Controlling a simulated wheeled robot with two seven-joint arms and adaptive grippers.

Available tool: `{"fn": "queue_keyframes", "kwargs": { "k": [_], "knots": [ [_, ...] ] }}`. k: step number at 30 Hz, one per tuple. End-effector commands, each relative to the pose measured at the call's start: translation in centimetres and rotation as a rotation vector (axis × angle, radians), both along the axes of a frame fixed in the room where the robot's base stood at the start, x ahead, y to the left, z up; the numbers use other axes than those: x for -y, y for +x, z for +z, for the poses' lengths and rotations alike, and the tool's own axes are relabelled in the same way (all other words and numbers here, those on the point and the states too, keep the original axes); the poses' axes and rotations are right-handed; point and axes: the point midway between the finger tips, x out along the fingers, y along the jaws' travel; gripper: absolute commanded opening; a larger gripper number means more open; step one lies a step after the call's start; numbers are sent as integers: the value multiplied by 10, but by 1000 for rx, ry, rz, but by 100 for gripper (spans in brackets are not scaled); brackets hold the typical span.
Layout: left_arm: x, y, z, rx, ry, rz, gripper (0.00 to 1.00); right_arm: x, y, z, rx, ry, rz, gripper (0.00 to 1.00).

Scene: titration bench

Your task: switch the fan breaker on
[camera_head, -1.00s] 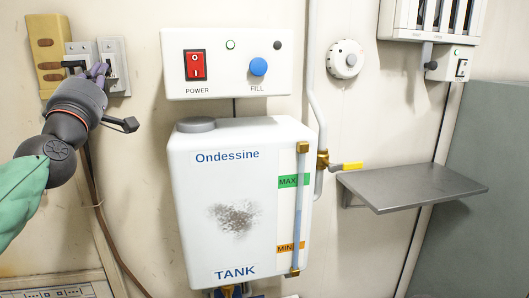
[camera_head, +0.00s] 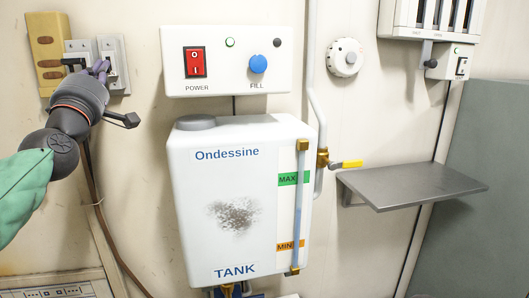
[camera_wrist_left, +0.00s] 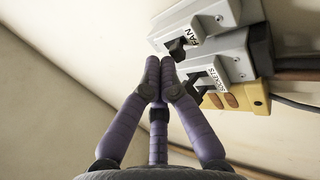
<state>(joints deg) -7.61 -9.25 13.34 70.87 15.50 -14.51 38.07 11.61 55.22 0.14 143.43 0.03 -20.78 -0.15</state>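The fan breaker (camera_head: 115,80) is the right one of two grey wall breakers at the upper left. It also shows in the left wrist view, labelled FAN (camera_wrist_left: 206,24), with a dark lever (camera_wrist_left: 177,48). My left gripper (camera_head: 101,69) is right in front of it and hides part of its face and lever. In the left wrist view my left gripper's fingertips (camera_wrist_left: 160,64) are together with nothing seen between them, close beside the fan lever. Whether they touch it I cannot tell. My right gripper is not in view.
The sockets breaker (camera_head: 80,48) sits just left of the fan breaker, with a yellow box (camera_head: 47,30) beyond it. A panel with a red power switch (camera_head: 195,64) is to the right, above a white tank (camera_head: 240,180). A brown cable (camera_head: 95,195) hangs below.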

Motion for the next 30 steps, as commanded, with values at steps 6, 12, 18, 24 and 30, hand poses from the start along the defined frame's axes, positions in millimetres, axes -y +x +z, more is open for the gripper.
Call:
{"fn": "queue_keyframes", "kwargs": {
  "k": [6, 12, 18, 24, 30],
  "knots": [
    [-1, 4, -1, -1, 0, 0, 0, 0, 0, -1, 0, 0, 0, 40],
    [-1, 6, -1, -2, 1, 0, 0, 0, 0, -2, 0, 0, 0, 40],
    [-2, 10, -2, -4, 0, 0, 0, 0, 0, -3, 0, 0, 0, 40],
    [-2, 14, -4, -8, 1, 0, 0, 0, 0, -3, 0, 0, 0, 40],
    [-2, 17, -5, -10, 1, -1, 0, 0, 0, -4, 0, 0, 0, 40]
  ]
}}
